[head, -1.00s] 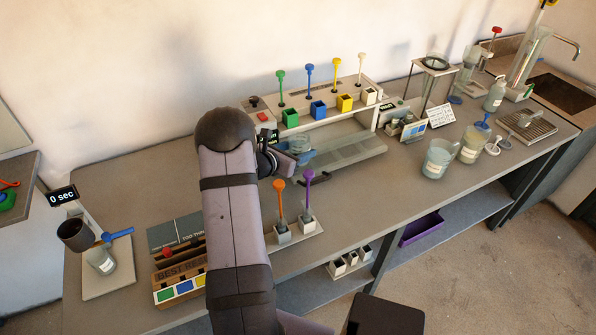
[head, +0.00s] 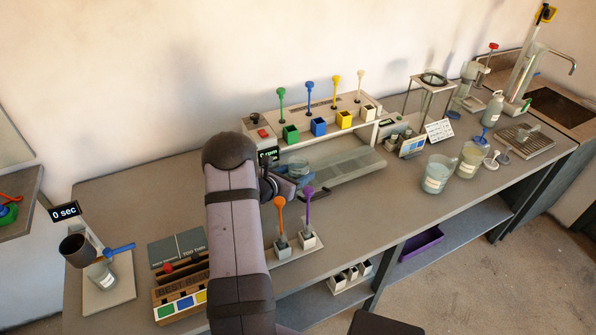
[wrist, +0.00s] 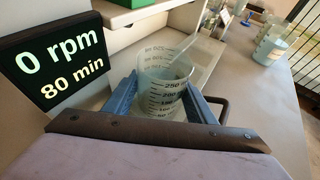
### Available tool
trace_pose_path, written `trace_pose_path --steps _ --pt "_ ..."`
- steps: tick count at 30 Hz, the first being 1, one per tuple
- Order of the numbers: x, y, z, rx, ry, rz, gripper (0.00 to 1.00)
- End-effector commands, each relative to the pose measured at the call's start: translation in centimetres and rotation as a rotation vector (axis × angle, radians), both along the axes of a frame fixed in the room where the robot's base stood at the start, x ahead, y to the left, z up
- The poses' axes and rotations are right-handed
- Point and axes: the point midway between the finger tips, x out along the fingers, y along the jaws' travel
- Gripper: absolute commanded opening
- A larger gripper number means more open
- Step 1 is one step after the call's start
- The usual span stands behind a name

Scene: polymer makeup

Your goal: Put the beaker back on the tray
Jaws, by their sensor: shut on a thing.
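A clear beaker (wrist: 165,92) with black volume marks stands upright between my gripper's blue fingers in the wrist view. My gripper (wrist: 163,108) is shut on it, and a pale rod leans out of its mouth. In the head view the beaker (head: 298,168) shows just right of my wrist, partly hidden by my gripper (head: 284,184). It is in front of the green cup and at the left end of a grey ribbed tray (head: 345,165) under the rack. I cannot tell whether the beaker's base touches the tray.
A display reading 0 rpm (wrist: 60,62) stands close on the left. Orange (head: 281,225) and purple (head: 308,215) paddles stand in holders in front of my gripper. Large beakers (head: 437,174) stand to the right. The bench between them and the paddles is clear.

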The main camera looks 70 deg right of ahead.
Motion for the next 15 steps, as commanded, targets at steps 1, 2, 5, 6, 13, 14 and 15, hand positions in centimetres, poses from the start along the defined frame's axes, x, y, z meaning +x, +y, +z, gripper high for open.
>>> trace_pose_path --steps 1,2,5,6,13,14,15 --pt "0.01 -0.04 0.09 -0.002 0.000 0.000 0.21" --pt "0.01 -0.04 0.08 -0.002 0.000 0.000 0.21" --pt "0.00 -0.04 -0.12 -0.002 0.000 0.000 0.21" --pt "0.00 -0.04 -0.24 -0.002 0.000 0.000 0.21" --pt "-0.02 0.01 -0.28 0.000 0.000 -0.001 0.69" --pt "-0.02 0.01 -0.28 0.000 0.000 -0.001 0.69" --pt "-0.02 0.01 -0.28 0.000 0.000 -0.001 0.69"
